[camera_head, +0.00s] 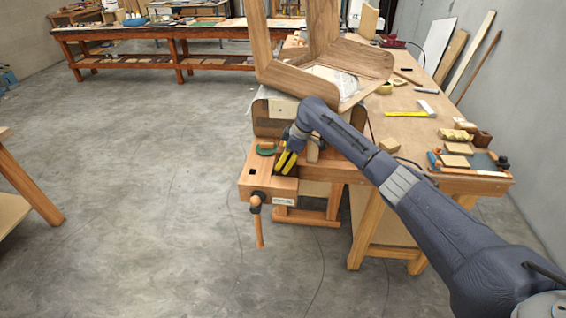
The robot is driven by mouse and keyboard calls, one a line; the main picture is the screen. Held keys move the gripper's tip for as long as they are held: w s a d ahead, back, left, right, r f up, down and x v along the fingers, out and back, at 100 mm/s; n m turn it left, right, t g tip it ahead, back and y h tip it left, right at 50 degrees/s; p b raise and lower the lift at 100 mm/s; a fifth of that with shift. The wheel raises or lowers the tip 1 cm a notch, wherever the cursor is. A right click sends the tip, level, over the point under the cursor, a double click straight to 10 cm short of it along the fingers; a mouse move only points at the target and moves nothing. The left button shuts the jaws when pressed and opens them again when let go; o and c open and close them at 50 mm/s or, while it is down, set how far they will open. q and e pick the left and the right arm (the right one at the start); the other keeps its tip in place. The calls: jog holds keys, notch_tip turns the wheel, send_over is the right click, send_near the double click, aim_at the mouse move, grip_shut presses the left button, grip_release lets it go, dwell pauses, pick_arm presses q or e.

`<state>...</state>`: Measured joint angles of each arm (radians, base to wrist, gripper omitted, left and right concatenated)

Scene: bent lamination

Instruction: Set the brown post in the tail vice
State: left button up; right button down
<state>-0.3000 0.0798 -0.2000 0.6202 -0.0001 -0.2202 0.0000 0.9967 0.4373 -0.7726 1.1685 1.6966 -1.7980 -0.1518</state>
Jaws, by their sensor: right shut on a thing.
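The tail vice (262,182) is the wooden block at the near left end of the workbench, with its handle hanging down in front. My right gripper (286,162), with yellow fingers, points down at the vice's top, near its right side. It is shut on a dark brown piece, which I take to be the brown post (281,171). The fingers hide most of it, so I cannot tell how deep it sits or whether it touches the jaw. My left gripper is not in view.
A large bent wooden frame (362,58) stands on the workbench (408,129) behind my right gripper. A green round thing (266,151) lies left of the gripper. A wooden block (389,145), a yellow square (404,114) and small tools lie right. Open floor lies left.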

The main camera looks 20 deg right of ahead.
aim_at(282, 150)
jog(key=shift+f, duration=0.6)
dwell(0.7)
jog(key=shift+c, duration=2.3)
grip_release()
jog(key=shift+r, duration=4)
